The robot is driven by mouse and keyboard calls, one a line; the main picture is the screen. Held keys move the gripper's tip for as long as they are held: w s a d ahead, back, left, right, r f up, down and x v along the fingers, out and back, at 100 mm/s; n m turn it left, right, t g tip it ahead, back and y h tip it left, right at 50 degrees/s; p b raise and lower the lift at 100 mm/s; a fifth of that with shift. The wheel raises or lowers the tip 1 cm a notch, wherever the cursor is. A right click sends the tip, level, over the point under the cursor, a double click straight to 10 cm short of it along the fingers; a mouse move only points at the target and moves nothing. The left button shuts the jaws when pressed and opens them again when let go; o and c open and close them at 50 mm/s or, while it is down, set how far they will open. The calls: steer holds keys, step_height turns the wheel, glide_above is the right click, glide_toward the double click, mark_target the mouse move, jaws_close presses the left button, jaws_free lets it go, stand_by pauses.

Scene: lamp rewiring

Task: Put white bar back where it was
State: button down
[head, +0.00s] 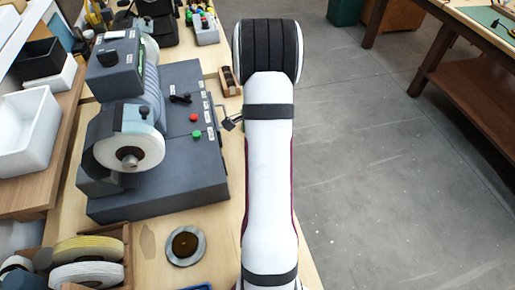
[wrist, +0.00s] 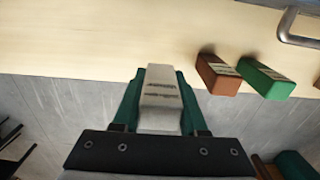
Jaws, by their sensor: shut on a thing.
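The white bar (wrist: 161,98), pale with dark markings on its face, is between the two green fingers of my gripper (wrist: 160,76) in the wrist view. My gripper is shut on it. The bar's far end shows against the edge of the light wooden bench top (wrist: 90,35); I cannot tell whether it touches the wood. In the head view my arm hides the gripper and the bar.
A brown bar (wrist: 217,75) and a green bar (wrist: 264,79) lie side by side at the bench edge, right of the white bar. A metal handle (wrist: 290,28) is beyond them. A grey grinding machine (head: 155,195) stands on the bench left of my arm; open floor (head: 370,180) is right.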

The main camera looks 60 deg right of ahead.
steer(key=s+r, duration=0.6)
steer(key=s, duration=0.4)
steer(key=w+f, duration=0.2)
steer(key=w, duration=0.1)
steer(key=w+f, duration=0.2)
steer(key=w, duration=0.1)
steer(key=w+f, duration=0.2)
steer(key=w, duration=0.2)
steer(key=shift+a+f, duration=0.1)
steer(key=shift+f, duration=0.25)
steer(key=shift+w+f, duration=0.15)
steer(key=shift+f, duration=0.95)
steer(key=shift+w+f, duration=0.1)
steer(key=shift+f, duration=0.95)
steer(key=shift+f, duration=0.1)
steer(key=shift+c, duration=2.2)
jaws_free()
